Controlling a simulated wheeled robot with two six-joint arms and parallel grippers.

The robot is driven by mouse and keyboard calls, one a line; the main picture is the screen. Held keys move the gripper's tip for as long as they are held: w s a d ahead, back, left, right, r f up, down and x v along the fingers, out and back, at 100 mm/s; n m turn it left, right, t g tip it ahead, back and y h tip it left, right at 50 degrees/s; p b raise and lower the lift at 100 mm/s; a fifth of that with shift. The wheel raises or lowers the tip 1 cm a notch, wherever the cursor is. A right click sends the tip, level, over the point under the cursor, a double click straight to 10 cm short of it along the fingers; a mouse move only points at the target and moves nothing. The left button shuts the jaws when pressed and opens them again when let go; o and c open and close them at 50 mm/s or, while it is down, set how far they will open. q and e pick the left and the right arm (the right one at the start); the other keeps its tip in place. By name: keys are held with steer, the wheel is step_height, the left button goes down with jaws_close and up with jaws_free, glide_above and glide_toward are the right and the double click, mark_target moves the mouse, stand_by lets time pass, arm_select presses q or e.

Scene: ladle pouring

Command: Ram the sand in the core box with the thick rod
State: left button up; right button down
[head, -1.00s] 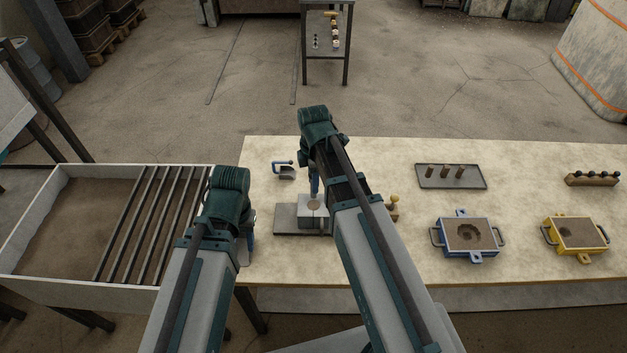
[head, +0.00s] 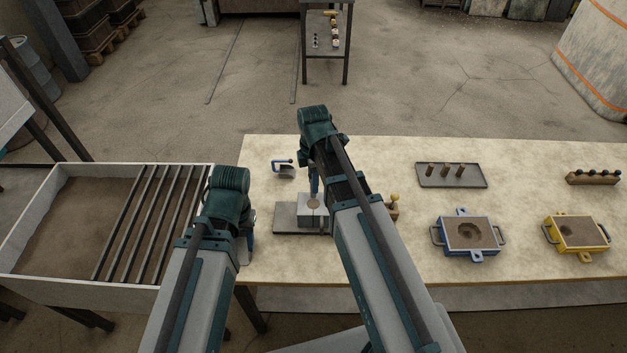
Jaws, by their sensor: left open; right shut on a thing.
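The core box (head: 311,217) is a small grey block on a grey plate (head: 284,219), near the middle of the table. A round tan patch of sand (head: 313,203) shows in its top. My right gripper (head: 314,190) points down just above the core box and is shut. The thing in its jaws is mostly hidden by the gripper and arm; I cannot make out the rod clearly. My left gripper (head: 247,247) is open near the table's left edge, left of the plate, partly hidden behind its own wrist.
A blue-handled clamp (head: 284,169) lies behind the plate. A tray (head: 449,183) with several brown cores, a blue flask (head: 467,251), a yellow flask (head: 578,249) and a rack (head: 592,180) stand to the right. A sand bin (head: 60,187) with bars adjoins at left.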

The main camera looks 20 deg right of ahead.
mark_target(314, 197)
steer(key=shift+f, duration=0.1)
step_height(314, 197, down, 4)
steer(key=b, duration=0.4)
steer(key=shift+f+b, duration=0.25)
steer(key=shift+b, duration=0.1)
step_height(314, 197, up, 5)
steer(key=p, duration=0.4)
steer(key=shift+f+p, duration=0.15)
steer(key=shift+p, duration=0.2)
steer(key=shift+f, duration=0.1)
steer(key=shift+f+b, duration=2.05)
steer(key=shift+b, duration=0.15)
step_height(314, 197, up, 4)
steer(key=p, duration=0.4)
steer(key=shift+r, duration=0.15)
steer(key=shift+f+b, duration=2)
steer(key=shift+f, duration=0.15)
